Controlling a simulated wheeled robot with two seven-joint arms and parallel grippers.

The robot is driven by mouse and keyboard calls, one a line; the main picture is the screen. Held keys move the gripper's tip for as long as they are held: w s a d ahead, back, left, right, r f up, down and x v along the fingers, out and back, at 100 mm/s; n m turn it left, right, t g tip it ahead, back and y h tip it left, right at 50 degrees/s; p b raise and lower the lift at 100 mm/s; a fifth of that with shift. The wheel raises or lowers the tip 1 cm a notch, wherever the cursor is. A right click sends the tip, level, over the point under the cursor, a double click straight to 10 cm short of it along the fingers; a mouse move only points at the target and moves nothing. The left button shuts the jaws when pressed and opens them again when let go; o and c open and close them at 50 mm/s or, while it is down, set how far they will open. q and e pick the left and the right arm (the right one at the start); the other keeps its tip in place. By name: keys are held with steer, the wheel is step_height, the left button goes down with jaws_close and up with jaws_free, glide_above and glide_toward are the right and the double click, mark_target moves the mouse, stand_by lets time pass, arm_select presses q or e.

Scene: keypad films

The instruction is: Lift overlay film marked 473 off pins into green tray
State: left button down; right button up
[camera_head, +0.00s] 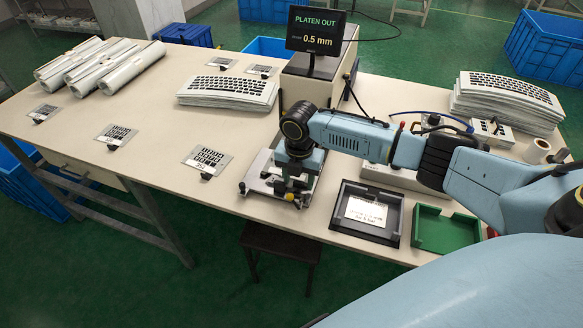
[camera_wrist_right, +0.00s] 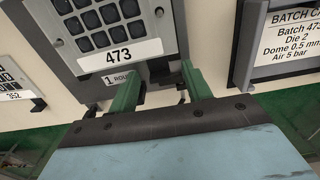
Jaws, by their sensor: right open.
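The overlay film marked 473 (camera_wrist_right: 118,54), a pale sheet with rows of dark keys, lies on a grey plate at the top of the right wrist view. A round pin (camera_wrist_right: 158,11) shows at its right edge. My right gripper (camera_wrist_right: 162,88) is open, its two green fingers pointing at the film's near edge, with nothing between them. In the head view my right gripper (camera_head: 290,195) is over the platen (camera_head: 252,187) and hides most of the film. The green tray (camera_head: 445,248) is empty, at the table's front right. My left gripper is out of view.
A black tray (camera_head: 338,222) holding a batch card stands between platen and green tray. Another film (camera_head: 208,158), marked 352 in the wrist view (camera_wrist_right: 12,92), lies left of the platen. A screen (camera_head: 315,30) reads PLATEN OUT, 0.5 mm. Rolls (camera_head: 100,62) and sheet stacks (camera_head: 228,92) lie behind.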

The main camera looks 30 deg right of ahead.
steer(key=shift+c, duration=0.3)
jaws_close()
